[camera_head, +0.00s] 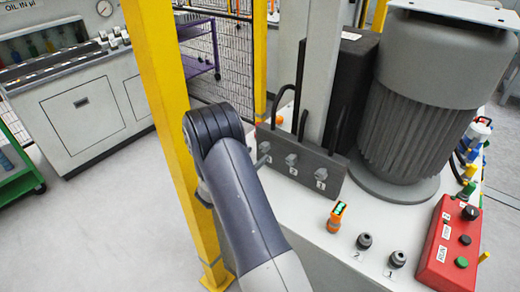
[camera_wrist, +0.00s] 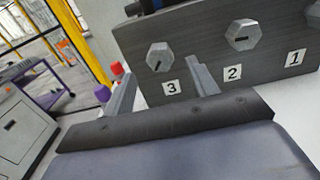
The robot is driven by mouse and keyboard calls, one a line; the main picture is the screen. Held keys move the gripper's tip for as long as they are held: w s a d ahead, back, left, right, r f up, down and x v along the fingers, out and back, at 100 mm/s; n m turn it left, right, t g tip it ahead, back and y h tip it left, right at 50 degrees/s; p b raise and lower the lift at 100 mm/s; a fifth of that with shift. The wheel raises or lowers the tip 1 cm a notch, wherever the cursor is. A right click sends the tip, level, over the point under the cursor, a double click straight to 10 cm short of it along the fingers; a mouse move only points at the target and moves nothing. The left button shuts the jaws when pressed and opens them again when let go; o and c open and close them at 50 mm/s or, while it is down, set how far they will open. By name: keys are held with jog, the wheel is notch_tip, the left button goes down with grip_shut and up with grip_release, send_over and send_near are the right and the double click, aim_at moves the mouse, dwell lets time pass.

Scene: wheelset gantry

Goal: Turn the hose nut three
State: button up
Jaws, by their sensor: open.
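Hose nut three (camera_wrist: 158,57) is a grey hex nut with a dark tilted mark, on the dark manifold block (camera_wrist: 185,30) beside the label 3. It also shows in the head view (camera_head: 265,147), close to my arm. My gripper (camera_wrist: 161,69) is open in the wrist view, with one finger low on each side of nut three. The nut appears just beyond the fingertips, and I cannot tell whether they touch it. Nut two (camera_wrist: 241,35) has a level dark mark; nut one (camera_wrist: 314,14) is partly cut off.
A yellow post (camera_head: 168,110) stands close left of my arm. An orange device (camera_head: 336,216), two black knobs and a red control box (camera_head: 447,245) occupy the white bench top (camera_head: 310,225). Left floor is clear.

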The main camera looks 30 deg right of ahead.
aim_at(262, 150)
jog(key=shift+x, duration=1.7)
jog(key=c, duration=1)
jog(key=shift+o, duration=0.2)
